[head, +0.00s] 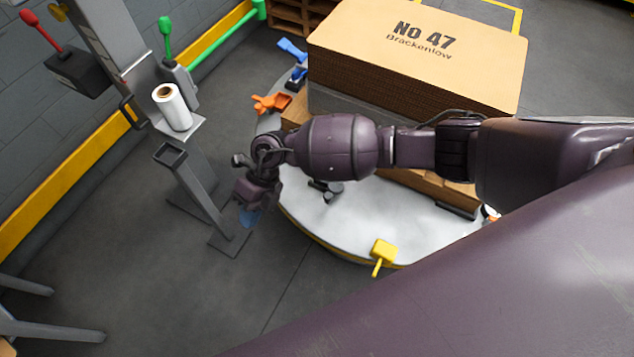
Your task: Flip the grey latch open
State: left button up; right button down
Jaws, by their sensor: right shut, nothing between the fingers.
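A dark grey fitting (331,194) with a rounded end lies on the round pale platform (345,230), just below my right forearm. It is partly hidden, and I cannot tell for sure that it is the grey latch or how it is set. My right gripper (250,208) is shut and empty. It hangs past the platform's left edge, apart from the dark grey fitting and to its left. A small blue patch shows at its tip. My left gripper is not in view.
A grey post (190,185) and a white roll (172,107) stand left of my gripper. Lower-left floor is mostly clear.

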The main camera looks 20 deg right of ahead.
jog(key=w+d+r+n+h, duration=0.1)
jog(key=w+d+r+h, duration=0.2)
jog(key=w+d+h, duration=0.6)
jog(key=w+d, duration=0.2)
jog(key=d, duration=0.3)
jog(key=shift+d+r+t, duration=0.2)
jog(key=shift+d+t, duration=0.1)
jog(key=shift+d, duration=0.05)
jog(key=shift+f, duration=0.15)
jog(key=b+x, duration=0.2)
jog(key=x, duration=0.8)
jog(key=shift+s+f, duration=0.1)
jog(key=shift+f, duration=0.05)
jog(key=shift+s+d+r, duration=0.2)
jog(key=shift+s+d, duration=0.2)
jog(key=shift+s, duration=0.2)
jog(key=shift+s+d+r, duration=0.2)
jog(key=shift+s+d, duration=0.2)
jog(key=shift+s, duration=0.2)
jog(key=shift+s+d+f, duration=0.1)
jog(key=shift+s+d, duration=0.05)
jog(key=shift+s, duration=0.3)
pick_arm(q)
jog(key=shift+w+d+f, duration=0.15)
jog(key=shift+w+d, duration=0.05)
